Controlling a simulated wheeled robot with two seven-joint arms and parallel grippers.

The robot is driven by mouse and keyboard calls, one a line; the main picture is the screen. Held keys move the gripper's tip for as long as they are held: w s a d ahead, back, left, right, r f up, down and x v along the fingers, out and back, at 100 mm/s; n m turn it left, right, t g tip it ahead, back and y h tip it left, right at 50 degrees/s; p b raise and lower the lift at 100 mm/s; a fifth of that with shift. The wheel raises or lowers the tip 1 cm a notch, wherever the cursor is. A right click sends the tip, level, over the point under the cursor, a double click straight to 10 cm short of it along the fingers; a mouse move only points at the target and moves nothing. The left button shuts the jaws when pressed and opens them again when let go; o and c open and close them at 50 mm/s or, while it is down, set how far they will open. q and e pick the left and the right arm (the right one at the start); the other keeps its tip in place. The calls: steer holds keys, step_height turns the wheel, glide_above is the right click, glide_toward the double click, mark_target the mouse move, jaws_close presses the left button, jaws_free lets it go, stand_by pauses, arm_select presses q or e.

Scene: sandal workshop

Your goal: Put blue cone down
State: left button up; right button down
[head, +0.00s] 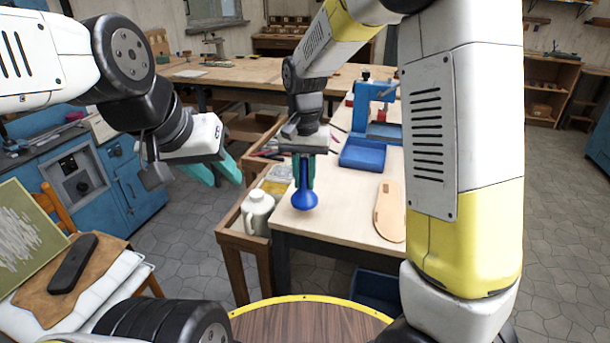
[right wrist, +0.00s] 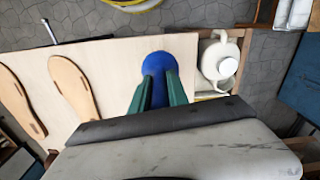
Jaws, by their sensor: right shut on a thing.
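The blue cone (head: 305,199) has a wide rounded lower end and a narrow neck. It is over the near left end of the light wooden tabletop (head: 345,220). My right gripper (head: 304,172) points down with its green fingers shut on the neck. In the right wrist view the blue cone (right wrist: 158,64) shows between the green fingers (right wrist: 160,90), above the board's edge. I cannot tell whether its bottom touches the tabletop. My left gripper (head: 212,171) hangs to the left, away from the table, its teal fingers apart and empty.
A white jug (head: 257,212) stands on a lower side shelf just left of the cone. A wooden sole (head: 388,212) lies to the right; two soles show in the right wrist view. A blue tray (head: 363,154) and blue press (head: 371,105) are behind. Tabletop between cone and sole is clear.

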mark_target(304, 185)
steer(key=shift+w, duration=0.9)
steer(key=shift+f, duration=1.85)
steer(key=shift+f, duration=0.1)
steer(key=c, duration=1.3)
jaws_free()
